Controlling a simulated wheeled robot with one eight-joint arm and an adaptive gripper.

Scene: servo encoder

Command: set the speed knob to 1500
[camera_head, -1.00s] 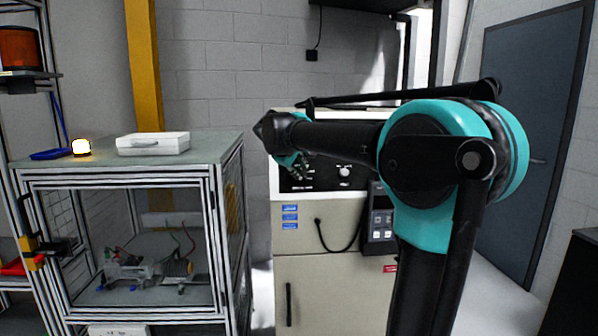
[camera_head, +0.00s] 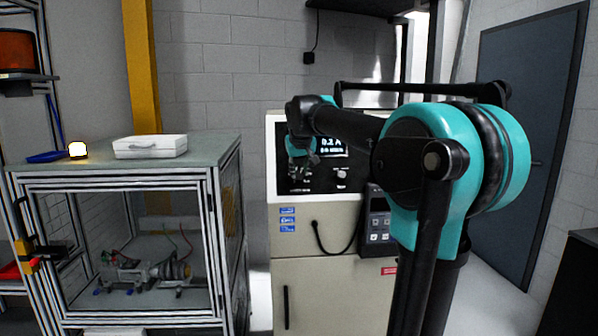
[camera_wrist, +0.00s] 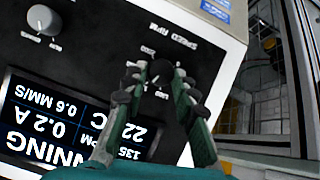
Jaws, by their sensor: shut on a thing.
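The speed knob (camera_wrist: 159,73) is a small knob on the black panel, under the upside-down label "SPEED RPM" in the wrist view, mostly covered by my fingers. My gripper (camera_wrist: 160,76) has its two grey-green fingers closed around it. In the head view my gripper (camera_head: 302,168) is at the left part of the panel and hides the knob. The screen (camera_wrist: 62,122) reads upside down: running, 0.2 A, 0.6 MM/S, and an RPM value starting with 135, partly covered by a finger. The screen also shows in the head view (camera_head: 331,146).
A second, grey knob (camera_wrist: 43,20) sits on the panel; it also shows in the head view (camera_head: 341,174). A dark handheld box (camera_head: 379,223) hangs on the cabinet (camera_head: 310,268). A glass-walled enclosure (camera_head: 212,262) with a machine inside stands left. A white case (camera_head: 150,147) lies on top.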

